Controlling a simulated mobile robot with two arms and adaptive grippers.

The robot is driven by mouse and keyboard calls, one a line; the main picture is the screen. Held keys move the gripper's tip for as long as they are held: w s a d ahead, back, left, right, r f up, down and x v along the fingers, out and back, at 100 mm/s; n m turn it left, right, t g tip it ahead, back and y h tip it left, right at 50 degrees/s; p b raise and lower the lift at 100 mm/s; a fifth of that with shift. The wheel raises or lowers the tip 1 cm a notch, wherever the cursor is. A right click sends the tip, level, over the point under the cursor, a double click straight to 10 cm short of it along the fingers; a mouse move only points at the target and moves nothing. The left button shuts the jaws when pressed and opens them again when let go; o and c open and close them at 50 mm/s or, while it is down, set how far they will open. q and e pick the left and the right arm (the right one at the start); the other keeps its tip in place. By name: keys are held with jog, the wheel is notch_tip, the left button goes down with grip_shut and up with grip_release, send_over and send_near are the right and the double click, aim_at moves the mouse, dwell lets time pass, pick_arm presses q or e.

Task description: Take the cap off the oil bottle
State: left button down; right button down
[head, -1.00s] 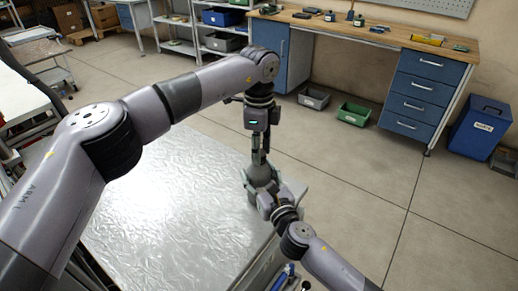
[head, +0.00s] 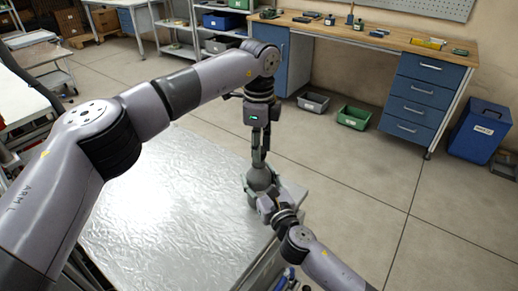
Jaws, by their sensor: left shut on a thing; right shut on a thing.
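The oil bottle (head: 261,178) is a grey, rounded bottle standing upright near the right edge of the metal-topped table (head: 165,205) in the head view. My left gripper (head: 258,160) points straight down over the bottle's top, its dark fingers shut on the cap. The cap is hidden between the fingertips, and I cannot tell whether it is apart from the neck. My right gripper (head: 258,192) comes from the lower right and is shut around the bottle's body, low down. Its fingers hide part of the bottle.
A workbench (head: 375,36) with blue drawers stands at the back. A blue waste bin (head: 482,128) is at the right. The table's left and middle are clear.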

pick_arm(q)
jog(key=shift+r, duration=0.1)
jog(key=shift+r, duration=1.95)
pick_arm(e)
jog(key=c, duration=0.6)
grip_release()
jog(key=shift+o, duration=0.2)
